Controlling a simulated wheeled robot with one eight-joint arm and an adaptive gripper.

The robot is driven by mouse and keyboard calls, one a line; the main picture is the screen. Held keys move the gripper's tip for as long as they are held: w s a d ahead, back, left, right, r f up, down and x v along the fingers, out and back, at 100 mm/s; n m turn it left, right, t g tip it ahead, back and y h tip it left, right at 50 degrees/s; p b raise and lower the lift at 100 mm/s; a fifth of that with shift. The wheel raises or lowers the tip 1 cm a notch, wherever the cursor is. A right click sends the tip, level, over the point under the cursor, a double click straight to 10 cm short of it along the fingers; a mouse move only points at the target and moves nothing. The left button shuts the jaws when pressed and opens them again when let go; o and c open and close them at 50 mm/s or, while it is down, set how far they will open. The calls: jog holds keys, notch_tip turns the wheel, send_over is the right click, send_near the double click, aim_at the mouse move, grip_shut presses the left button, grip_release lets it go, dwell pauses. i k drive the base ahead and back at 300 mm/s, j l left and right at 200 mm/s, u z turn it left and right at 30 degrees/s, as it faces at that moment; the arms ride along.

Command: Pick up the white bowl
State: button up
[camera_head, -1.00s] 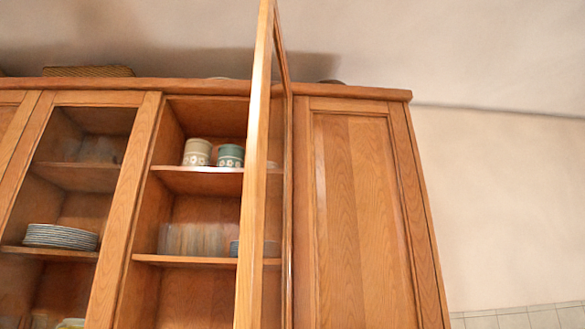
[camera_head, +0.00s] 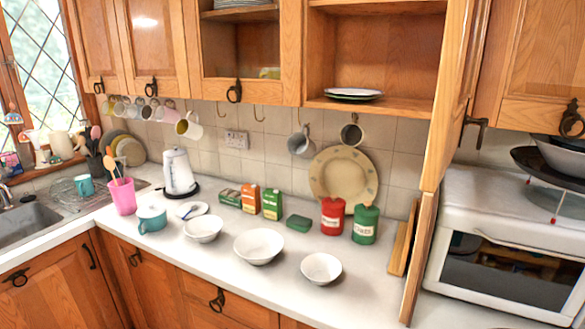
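Several white bowls stand upright on the white countertop in the head view. One white bowl (camera_head: 203,229) is on the left, a larger white bowl (camera_head: 259,246) is in the middle, and a small white bowl (camera_head: 321,268) is on the right near the counter's front edge. They stand apart from each other and look empty. Another pale bowl (camera_head: 562,153) sits in a dark pan on top of the white oven at the right. Which bowl the task means cannot be told. My gripper is not in view.
An open cabinet door (camera_head: 446,110) hangs over the counter right of the bowls. Red (camera_head: 332,216) and green (camera_head: 365,223) canisters, small boxes (camera_head: 272,204) and a leaning plate (camera_head: 343,177) stand behind. Bare counter (camera_head: 378,290) lies right of the small bowl.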

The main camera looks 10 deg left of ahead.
aim_at(258, 247)
jog(key=i+j, duration=0.3)
jog(key=j, duration=0.2)
jog(key=i+j+u, duration=0.1)
jog(key=i+j, duration=0.2)
jog(key=j, duration=0.15)
jog(key=i+j, duration=0.3)
jog(key=j, duration=0.2)
jog(key=u, duration=0.25)
jog(key=z, duration=0.15)
